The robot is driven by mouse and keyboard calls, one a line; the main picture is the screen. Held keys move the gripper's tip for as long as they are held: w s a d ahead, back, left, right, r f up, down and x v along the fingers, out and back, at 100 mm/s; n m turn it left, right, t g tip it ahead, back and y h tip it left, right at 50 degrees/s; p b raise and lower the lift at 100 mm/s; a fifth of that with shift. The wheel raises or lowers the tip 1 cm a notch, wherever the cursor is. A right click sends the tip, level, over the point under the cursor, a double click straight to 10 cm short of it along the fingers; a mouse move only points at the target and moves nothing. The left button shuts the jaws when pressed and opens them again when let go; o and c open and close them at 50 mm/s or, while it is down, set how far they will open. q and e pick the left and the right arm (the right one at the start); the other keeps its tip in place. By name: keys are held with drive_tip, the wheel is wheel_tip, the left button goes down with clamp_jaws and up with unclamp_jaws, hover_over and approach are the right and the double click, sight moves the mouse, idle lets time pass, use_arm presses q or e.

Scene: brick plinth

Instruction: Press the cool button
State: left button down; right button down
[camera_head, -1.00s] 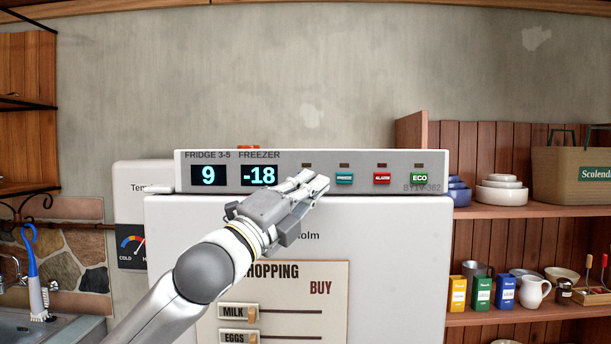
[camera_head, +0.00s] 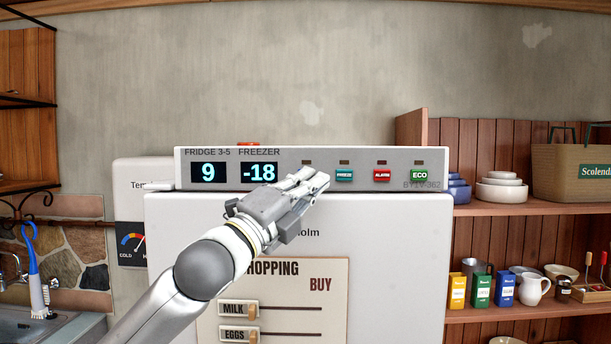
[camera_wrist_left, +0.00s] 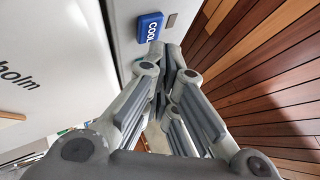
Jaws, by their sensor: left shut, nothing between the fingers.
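The blue cool button (camera_wrist_left: 148,27) shows in the left wrist view on the white control panel, just past my fingertips. In the head view it is hidden behind my left gripper. My left gripper (camera_head: 318,179) is shut and empty, in front of the panel (camera_head: 440,157) between the freezer display and the teal button. Its fingertips (camera_wrist_left: 166,50) overlap the lower edge of the button in the left wrist view. I cannot tell whether they touch it. My right gripper is not in view.
To the right on the panel are a teal freeze button (camera_head: 344,175), a red alarm button (camera_head: 382,176) and a green eco button (camera_head: 419,175). The displays read 9 (camera_head: 208,173) and -18 (camera_head: 259,173). A white fridge front (camera_head: 400,250) lies below; shelves with dishes (camera_head: 501,188) stand right.

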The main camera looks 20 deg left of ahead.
use_arm(q)
drive_tip(key=shift+w, duration=0.1)
drive_tip(key=shift+w+a+p, duration=0.15)
drive_tip(key=shift+w+p, duration=0.2)
idle(0.6)
drive_tip(key=shift+s, duration=0.45)
drive_tip(key=s+d, duration=0.2)
drive_tip(key=s, duration=0.3)
drive_tip(key=shift+s, duration=0.4)
